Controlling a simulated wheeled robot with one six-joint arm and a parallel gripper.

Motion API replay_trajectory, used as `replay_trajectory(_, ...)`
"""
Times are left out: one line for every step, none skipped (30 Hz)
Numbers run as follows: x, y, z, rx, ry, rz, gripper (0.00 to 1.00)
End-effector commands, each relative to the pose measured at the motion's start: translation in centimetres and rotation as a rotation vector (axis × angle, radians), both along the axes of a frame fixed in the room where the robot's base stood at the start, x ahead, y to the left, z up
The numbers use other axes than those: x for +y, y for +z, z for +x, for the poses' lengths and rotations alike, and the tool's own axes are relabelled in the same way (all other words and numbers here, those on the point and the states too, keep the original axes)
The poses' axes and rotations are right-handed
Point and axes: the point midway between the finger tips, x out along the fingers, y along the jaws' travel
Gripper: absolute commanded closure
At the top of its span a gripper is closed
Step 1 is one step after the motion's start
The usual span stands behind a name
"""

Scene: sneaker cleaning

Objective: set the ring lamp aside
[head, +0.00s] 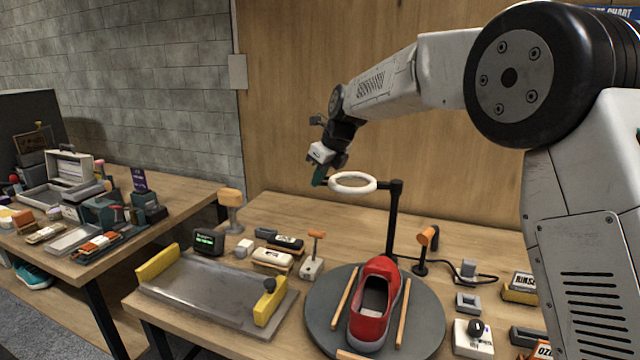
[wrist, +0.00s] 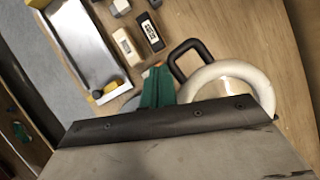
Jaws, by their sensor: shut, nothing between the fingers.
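The ring lamp has a white ring (head: 352,182) held out level from the top of a black post (head: 393,225). The post rises behind the grey round turntable (head: 425,325) that carries a red sneaker (head: 369,325). My gripper (head: 318,179) points down at the left side of the ring, its green fingers shut and empty. In the wrist view the closed green fingers (wrist: 157,72) lie left of the white ring (wrist: 240,72) and beside a black squared loop (wrist: 177,62) at the ring's edge. I cannot tell whether they touch the loop.
A grey tray with yellow ends (head: 215,290) lies at the left of the table. Brushes (head: 271,259), a small display (head: 208,241) and an orange-handled tool (head: 313,262) stand nearby. An orange-headed stand (head: 426,240) is right of the post. A second bench is crowded at far left.

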Motion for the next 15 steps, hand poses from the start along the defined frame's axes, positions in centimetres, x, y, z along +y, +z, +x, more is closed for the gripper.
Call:
replay_trajectory(0.0, -0.1, 0.6, 0.0, 0.0, 0.0, 1.0)
replay_trajectory(0.0, -0.1, 0.8, 0.001, 0.0, -0.001, 1.0)
replay_trajectory(0.0, -0.1, 1.2, 0.001, 0.0, 0.0, 1.0)
replay_trajectory(0.0, 0.0, 1.4, 0.0, 0.001, 0.0, 1.0)
replay_trajectory(0.0, 0.0, 1.6, 0.0, 0.001, 0.0, 1.0)
replay_trajectory(0.0, -0.1, 1.9, 0.001, 0.001, 0.0, 1.0)
replay_trajectory(0.0, -0.1, 2.1, 0.0, 0.002, 0.0, 1.0)
replay_trajectory(0.0, 0.0, 2.2, 0.0, 0.002, 0.0, 1.0)
replay_trajectory(0.1, 0.0, 2.4, 0.0, 0.003, 0.0, 1.0)
replay_trajectory(0.0, 0.0, 2.5, 0.0, 0.003, 0.0, 1.0)
replay_trajectory(0.0, 0.0, 2.6, 0.0, 0.004, 0.0, 1.0)
replay_trajectory(0.0, 0.0, 2.7, 0.0, 0.004, 0.0, 1.0)
replay_trajectory(0.0, 0.0, 2.8, 0.0, 0.004, 0.0, 1.0)
replay_trajectory(0.0, 0.0, 2.8, 0.0, 0.004, 0.0, 1.0)
replay_trajectory(0.0, 0.0, 2.9, 0.0, 0.004, 0.0, 1.0)
